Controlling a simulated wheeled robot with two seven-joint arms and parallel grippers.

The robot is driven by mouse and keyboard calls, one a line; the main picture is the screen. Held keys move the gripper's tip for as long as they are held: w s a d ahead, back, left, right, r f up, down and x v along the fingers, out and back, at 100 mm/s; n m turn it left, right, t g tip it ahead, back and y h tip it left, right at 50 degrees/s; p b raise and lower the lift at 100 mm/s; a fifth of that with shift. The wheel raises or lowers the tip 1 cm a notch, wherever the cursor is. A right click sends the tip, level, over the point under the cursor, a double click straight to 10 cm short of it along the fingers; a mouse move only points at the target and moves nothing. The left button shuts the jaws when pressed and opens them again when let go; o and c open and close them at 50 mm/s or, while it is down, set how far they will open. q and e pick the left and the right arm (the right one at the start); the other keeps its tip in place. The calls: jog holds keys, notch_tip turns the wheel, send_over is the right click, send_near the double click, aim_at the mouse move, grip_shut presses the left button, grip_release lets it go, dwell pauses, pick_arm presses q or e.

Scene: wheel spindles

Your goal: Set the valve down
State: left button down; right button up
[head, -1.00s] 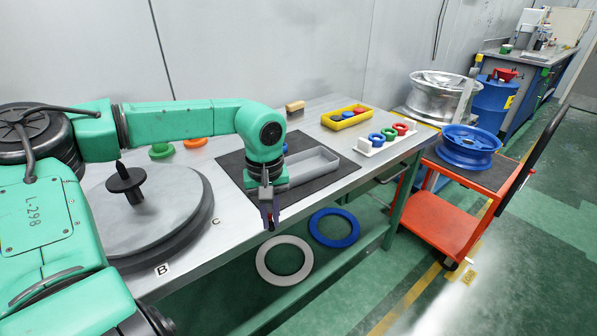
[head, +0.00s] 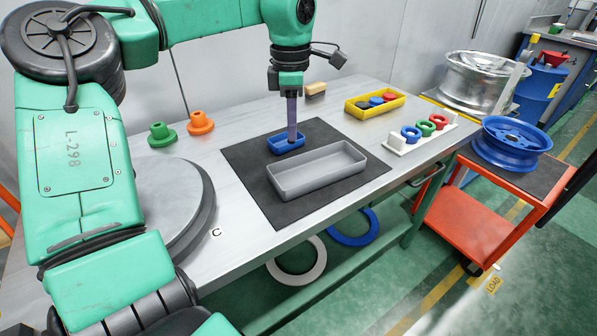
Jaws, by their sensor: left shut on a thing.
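My left gripper (head: 292,137) points straight down with its fingertips at the small blue tray (head: 273,149) on the black mat. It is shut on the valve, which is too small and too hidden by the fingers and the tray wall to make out. I cannot tell whether the valve touches the tray floor. My right gripper is not in view.
A long grey tray (head: 318,184) lies empty on the black mat (head: 240,163), just in front. Green (head: 162,135) and orange (head: 200,123) flanged parts stand left. A yellow bin (head: 353,106) and a white rack (head: 397,148) with coloured rings stand right.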

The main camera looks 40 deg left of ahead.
pick_arm(q)
notch_tip(320, 180, down, 12)
jog(key=shift+w+f, duration=0.15)
jog(key=c, duration=0.9)
grip_release()
jog(key=shift+a, duration=0.1)
notch_tip(320, 180, up, 12)
jog(key=shift+r, duration=0.1)
